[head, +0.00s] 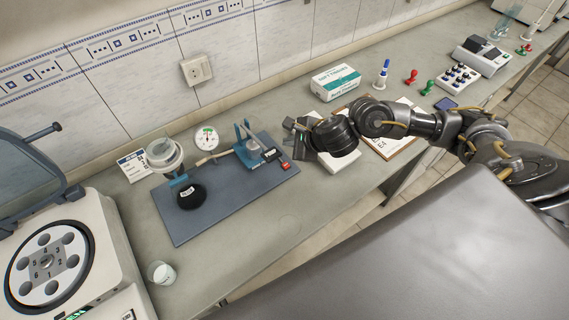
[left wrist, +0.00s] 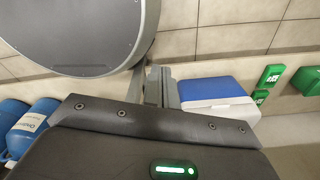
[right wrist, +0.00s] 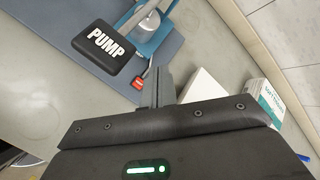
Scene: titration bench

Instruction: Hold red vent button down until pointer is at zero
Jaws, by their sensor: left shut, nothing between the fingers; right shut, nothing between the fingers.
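The red vent button (head: 285,165) sits at the right end of the blue-grey base plate (head: 225,205); it also shows in the right wrist view (right wrist: 138,84), just left of my fingertips. The round white gauge (head: 206,138) stands at the back of the plate; its pointer is too small to read. A black pad marked PUMP (right wrist: 104,47) lies beside the button. My right gripper (head: 289,124) is shut and empty, above and behind the button in the head view, apart from it. My left gripper (left wrist: 161,84) is shut and empty, away from the plate.
A blue hand-pump-like device (head: 247,147) stands near the button. A small beaker (head: 162,272), a centrifuge (head: 60,260) and a tissue box (head: 335,82) stand around.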

